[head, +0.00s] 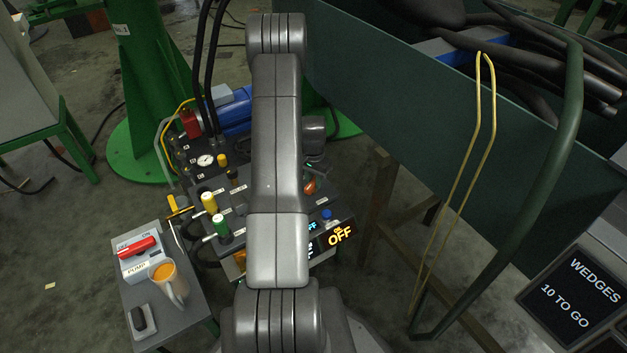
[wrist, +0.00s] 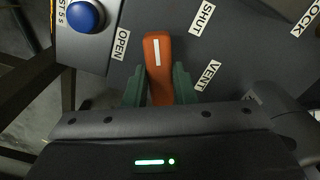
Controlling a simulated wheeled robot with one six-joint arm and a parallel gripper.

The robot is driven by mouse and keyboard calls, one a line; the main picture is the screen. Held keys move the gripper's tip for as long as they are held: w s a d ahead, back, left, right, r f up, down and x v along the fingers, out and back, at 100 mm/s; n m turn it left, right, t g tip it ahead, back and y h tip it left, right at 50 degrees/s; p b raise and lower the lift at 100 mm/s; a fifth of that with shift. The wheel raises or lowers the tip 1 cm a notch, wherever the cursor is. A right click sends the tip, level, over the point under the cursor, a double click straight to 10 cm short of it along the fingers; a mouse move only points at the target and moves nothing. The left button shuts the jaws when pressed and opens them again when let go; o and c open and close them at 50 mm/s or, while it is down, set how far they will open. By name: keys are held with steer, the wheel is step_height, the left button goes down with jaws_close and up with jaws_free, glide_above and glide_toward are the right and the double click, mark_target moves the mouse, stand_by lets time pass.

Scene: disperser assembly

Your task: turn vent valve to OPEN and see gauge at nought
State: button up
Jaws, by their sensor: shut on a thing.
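The orange vent valve handle (wrist: 158,58), with a white line on it, stands between the jaws of my gripper (wrist: 159,82) in the wrist view. The green fingers are shut on its two sides. Its tip points between the OPEN label (wrist: 121,44) on the left and the SHUT label (wrist: 202,19) on the right. The VENT label (wrist: 207,76) is right of the handle. In the head view, part of an orange handle (head: 309,187) shows beside my arm; my arm hides much of the panel. The gauge (head: 206,160) has a white face; its needle is too small to read.
A blue button (wrist: 86,15) sits left of the handle. A lit display (head: 341,234) reads OFF. Yellow and green valves (head: 209,201) stand on the panel's left. A pump switch box (head: 140,258) and a mug (head: 166,277) are on a side table. A dark green trough (head: 400,110) lies to the right.

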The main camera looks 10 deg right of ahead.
mark_target(313, 181)
steer(key=n, duration=1.2)
steer(key=shift+n, duration=0.3)
stand_by(0.4)
steer(key=o, duration=1)
step_height(313, 181, up, 14)
steer(key=p, duration=0.3)
steer(key=shift+f, duration=0.1)
